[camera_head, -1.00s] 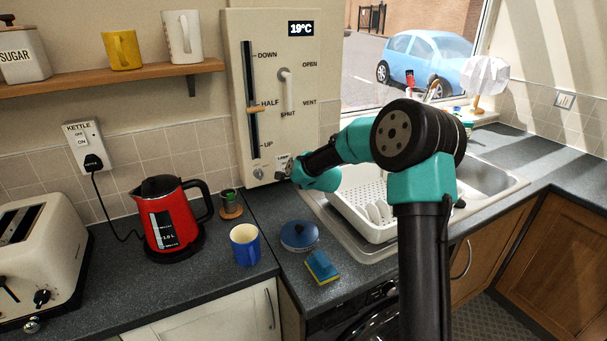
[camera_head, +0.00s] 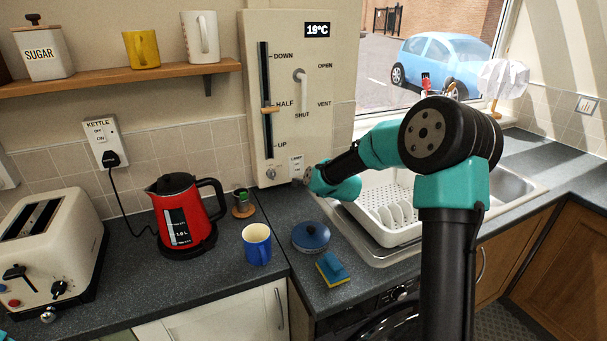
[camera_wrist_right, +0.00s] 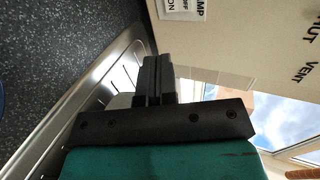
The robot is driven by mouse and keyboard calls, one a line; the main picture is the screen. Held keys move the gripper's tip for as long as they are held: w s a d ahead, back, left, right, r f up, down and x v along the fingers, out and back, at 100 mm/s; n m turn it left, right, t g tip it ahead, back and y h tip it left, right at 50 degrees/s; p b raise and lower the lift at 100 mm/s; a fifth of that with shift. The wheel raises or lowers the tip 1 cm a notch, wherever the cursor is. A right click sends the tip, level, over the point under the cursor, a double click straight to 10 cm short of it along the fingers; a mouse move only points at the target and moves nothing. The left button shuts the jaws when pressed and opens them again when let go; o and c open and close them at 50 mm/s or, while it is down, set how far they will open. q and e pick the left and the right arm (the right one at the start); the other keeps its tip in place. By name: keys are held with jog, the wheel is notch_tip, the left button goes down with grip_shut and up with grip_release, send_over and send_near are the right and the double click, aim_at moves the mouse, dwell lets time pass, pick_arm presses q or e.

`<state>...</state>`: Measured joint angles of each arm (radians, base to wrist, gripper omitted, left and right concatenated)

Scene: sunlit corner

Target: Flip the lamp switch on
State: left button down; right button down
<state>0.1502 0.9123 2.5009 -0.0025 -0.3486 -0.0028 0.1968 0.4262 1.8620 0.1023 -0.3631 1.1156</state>
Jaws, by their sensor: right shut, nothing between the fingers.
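The lamp switch (camera_head: 297,164) is a small white plate low on the cream wall panel (camera_head: 318,140). It also shows at the top edge of the right wrist view (camera_wrist_right: 183,10), marked LAMP, OFF and ON, and partly cut off. Its rocker position cannot be told. My right gripper (camera_head: 304,178) is just below and right of the switch in the head view. In the right wrist view its fingers (camera_wrist_right: 157,75) are shut and empty, apart from the switch. A white faceted lamp (camera_head: 502,78) stands by the window.

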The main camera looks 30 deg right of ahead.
aim_at(298, 172)
jog(key=x, duration=1.2)
jog(key=shift+w+r, duration=0.25)
jog(key=shift+w, duration=0.1)
jog(key=shift+w+d+f, duration=0.1)
jog(key=shift+w, duration=0.65)
